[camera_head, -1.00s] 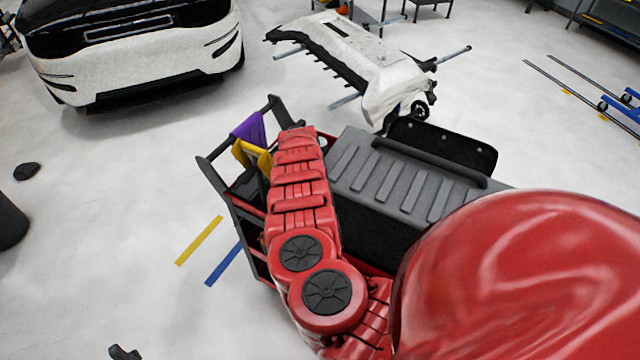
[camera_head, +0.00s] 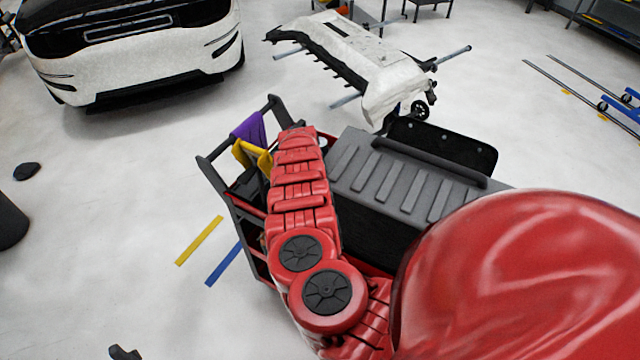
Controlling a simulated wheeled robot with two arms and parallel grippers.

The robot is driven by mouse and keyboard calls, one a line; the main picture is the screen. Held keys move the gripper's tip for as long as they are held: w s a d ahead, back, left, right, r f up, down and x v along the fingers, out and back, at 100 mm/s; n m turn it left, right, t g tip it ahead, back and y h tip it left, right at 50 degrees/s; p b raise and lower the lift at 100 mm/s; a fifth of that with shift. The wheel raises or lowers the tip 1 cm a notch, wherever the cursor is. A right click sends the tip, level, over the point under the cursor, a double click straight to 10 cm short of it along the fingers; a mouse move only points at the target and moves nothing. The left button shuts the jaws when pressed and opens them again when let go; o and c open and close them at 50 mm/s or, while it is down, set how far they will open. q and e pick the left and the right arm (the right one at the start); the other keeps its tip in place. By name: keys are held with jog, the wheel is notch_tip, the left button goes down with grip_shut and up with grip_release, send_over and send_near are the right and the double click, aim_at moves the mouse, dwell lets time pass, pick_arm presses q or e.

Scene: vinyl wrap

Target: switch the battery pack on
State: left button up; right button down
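A dark grey ribbed case (camera_head: 410,185) with a long bar handle stands on the tool cart. I cannot tell if it is the battery pack, and I see no clear power switch. One of my red arms (camera_head: 300,185) reaches up across the left part of the cart, beside the case, and hides part of the cart. Neither of my grippers shows in the view.
The black and red cart (camera_head: 225,190) carries purple and yellow cloths (camera_head: 250,128) at its left end. A white bumper (camera_head: 350,60) lies on a stand behind. A white car (camera_head: 150,60) is at the upper left. The floor on the left is mostly clear.

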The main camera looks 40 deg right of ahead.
jog(key=shift+f+b, duration=0.9)
jog(key=shift+f, duration=0.1)
dwell(0.8)
jog(key=shift+r, duration=0.1)
jog(key=shift+r+p, duration=2.55)
jog(key=shift+r, duration=0.95)
